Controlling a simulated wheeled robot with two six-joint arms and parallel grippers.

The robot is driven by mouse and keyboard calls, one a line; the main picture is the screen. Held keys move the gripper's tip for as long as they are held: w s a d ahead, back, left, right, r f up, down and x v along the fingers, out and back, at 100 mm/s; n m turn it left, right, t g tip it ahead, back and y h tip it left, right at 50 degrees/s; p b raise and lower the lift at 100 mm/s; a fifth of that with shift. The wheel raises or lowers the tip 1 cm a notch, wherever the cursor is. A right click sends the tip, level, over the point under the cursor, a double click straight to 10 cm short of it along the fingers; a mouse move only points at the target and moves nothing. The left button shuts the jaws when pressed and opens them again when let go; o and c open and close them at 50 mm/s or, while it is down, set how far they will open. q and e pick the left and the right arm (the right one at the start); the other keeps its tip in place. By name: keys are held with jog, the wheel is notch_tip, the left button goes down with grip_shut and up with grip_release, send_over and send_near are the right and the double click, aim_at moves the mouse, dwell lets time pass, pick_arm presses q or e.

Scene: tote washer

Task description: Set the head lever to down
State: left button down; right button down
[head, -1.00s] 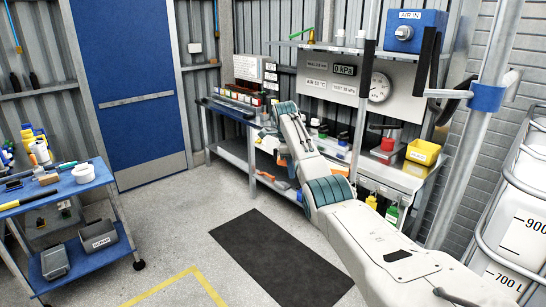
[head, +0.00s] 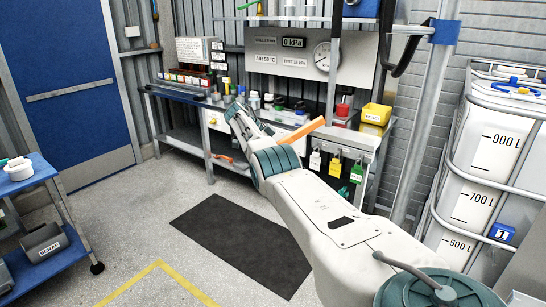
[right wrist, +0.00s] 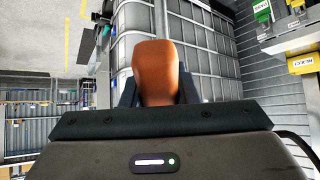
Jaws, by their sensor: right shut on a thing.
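In the right wrist view my right gripper (right wrist: 158,98) is shut on an orange-brown thing (right wrist: 158,70) with a rounded end. In the head view an orange bar (head: 304,131) slants up to the right from behind my arm, in front of the bench. I cannot tell whether this bar is the held thing. I cannot make out for sure which part is the head lever. My left gripper is not in view.
A caged white tank (head: 480,170) stands at the right. The bench has a gauge panel (head: 300,60), a yellow bin (head: 376,114) and hanging tags (head: 335,166). A blue cart (head: 28,178) stands at the left. The floor around the dark mat (head: 243,243) is clear.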

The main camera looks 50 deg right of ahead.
jog(key=shift+s+d+f, duration=0.1)
jog(key=shift+s+f, duration=0.05)
jog(key=shift+f, duration=0.25)
jog(key=c, duration=1.1)
grip_release()
jog(key=shift+d, duration=0.1)
jog(key=shift+r, duration=0.1)
